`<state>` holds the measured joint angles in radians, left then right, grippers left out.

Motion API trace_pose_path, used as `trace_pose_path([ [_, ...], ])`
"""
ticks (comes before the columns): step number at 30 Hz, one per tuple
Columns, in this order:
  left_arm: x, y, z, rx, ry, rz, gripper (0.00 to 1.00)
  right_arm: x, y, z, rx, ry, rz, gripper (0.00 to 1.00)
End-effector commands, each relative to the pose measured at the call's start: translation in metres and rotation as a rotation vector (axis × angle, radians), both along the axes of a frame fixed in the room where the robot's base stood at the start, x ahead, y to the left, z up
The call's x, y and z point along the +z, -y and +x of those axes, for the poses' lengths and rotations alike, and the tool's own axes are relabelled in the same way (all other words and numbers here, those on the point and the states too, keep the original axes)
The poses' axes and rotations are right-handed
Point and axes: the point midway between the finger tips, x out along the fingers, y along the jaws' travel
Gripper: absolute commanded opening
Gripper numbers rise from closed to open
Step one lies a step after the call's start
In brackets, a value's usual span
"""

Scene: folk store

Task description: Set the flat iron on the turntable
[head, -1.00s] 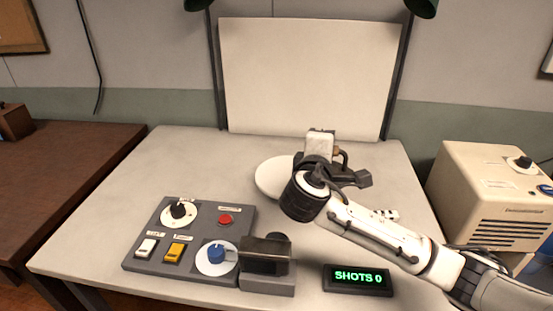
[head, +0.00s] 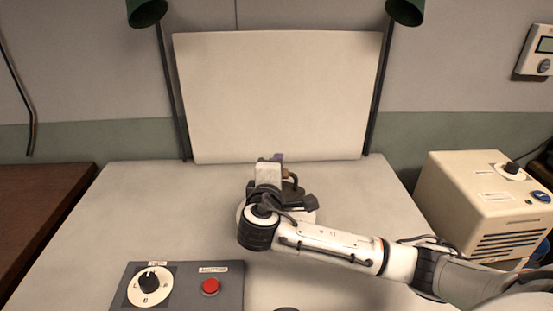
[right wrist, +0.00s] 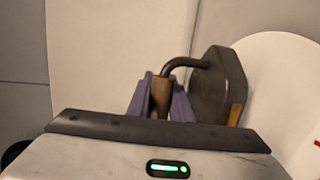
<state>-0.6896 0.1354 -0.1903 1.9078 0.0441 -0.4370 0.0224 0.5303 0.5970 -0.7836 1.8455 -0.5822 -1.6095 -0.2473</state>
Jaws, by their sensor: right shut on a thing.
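My right gripper (right wrist: 160,98) is shut on the brown handle of the flat iron (right wrist: 218,88). In the right wrist view its purple fingers stand on both sides of the handle, and the dark iron body hangs to the right on a bent rod. In the head view the iron (head: 297,196) shows as a dark shape beside my wrist, over the white turntable (head: 308,216). The turntable also shows in the right wrist view (right wrist: 290,75). My wrist hides much of it, and I cannot tell whether the iron touches it. My left gripper is not in view.
A white backdrop board (head: 275,95) stands behind the table (head: 140,215). A grey control panel (head: 185,285) with a dial and red button is at the front left. A beige machine (head: 480,205) stands right of the table. The table's left side is clear.

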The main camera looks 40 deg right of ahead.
Motion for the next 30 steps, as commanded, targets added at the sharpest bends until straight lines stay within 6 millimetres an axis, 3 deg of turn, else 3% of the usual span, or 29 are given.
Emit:
trace_pose_path([
  [2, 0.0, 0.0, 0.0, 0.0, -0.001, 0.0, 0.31, 0.002, 0.001, 0.001, -0.001, 0.014, -0.003, 0.0],
  [12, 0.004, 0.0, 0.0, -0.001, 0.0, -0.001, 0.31, -0.033, 0.001, 0.001, -0.001, 0.011, -0.004, 0.0],
  [24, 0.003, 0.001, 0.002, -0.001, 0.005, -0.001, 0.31, -0.038, 0.0, 0.001, 0.0, 0.014, -0.002, 0.0],
  [25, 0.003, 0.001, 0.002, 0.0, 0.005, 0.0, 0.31, -0.043, 0.0, 0.0, 0.001, 0.002, 0.0, 0.21],
  [28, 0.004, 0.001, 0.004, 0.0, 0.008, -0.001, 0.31, -0.043, 0.0, 0.0, 0.001, 0.002, 0.0, 0.38],
  [30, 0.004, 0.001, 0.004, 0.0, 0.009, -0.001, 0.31, -0.043, 0.0, 0.0, 0.001, 0.002, 0.0, 0.38],
])
